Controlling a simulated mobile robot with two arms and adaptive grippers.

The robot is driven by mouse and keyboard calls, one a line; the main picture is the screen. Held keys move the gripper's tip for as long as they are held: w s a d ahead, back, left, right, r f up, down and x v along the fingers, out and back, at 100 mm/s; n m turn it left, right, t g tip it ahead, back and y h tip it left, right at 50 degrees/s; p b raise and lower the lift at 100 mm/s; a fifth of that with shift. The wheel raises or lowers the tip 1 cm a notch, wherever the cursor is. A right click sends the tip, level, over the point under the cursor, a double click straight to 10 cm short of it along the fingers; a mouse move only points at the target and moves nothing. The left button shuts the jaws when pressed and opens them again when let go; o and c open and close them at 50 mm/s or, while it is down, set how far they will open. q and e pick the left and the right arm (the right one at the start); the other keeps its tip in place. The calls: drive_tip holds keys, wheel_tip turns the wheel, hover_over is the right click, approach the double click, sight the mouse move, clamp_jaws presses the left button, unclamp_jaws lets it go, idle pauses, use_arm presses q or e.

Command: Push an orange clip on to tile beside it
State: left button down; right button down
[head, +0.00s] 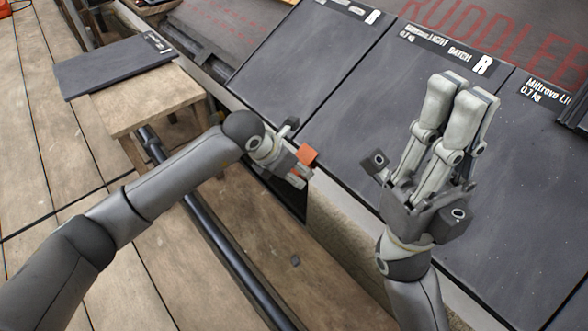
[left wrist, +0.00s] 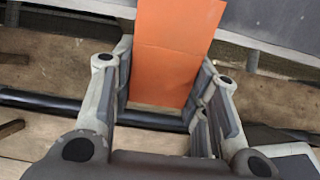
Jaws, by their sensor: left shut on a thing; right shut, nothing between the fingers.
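The orange clip (head: 307,156) is in my left gripper (head: 299,168), near the lower edge of the slate tiles. In the left wrist view the clip (left wrist: 172,50) stands between the two fingers (left wrist: 165,105), which are shut on it. A dark slate tile (head: 312,62) lies up and to the left of the right-hand tile marked R (head: 400,115); the clip is close to their lower edges. I cannot tell whether the clip touches a tile. My right gripper (head: 466,88) is shut and empty, above the R tile, hiding part of it.
Another dark tile (head: 551,122) lies at the right. A loose slate (head: 112,66) rests on a wooden stand (head: 150,105) at the left. A black pole (head: 225,245) runs below the eave. Wooden planks (head: 35,130) form the floor.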

use_arm(q)
drive_tip(key=shift+w+d+r, duration=0.4)
drive_tip(key=shift+d+r, duration=0.1)
drive_tip(key=shift+d, duration=0.05)
idle(0.6)
drive_tip(key=c, duration=0.7)
unclamp_jaws()
drive_tip(key=shift+c, duration=0.2)
drive_tip(key=shift+f, duration=0.1)
drive_tip(key=shift+a, duration=0.1)
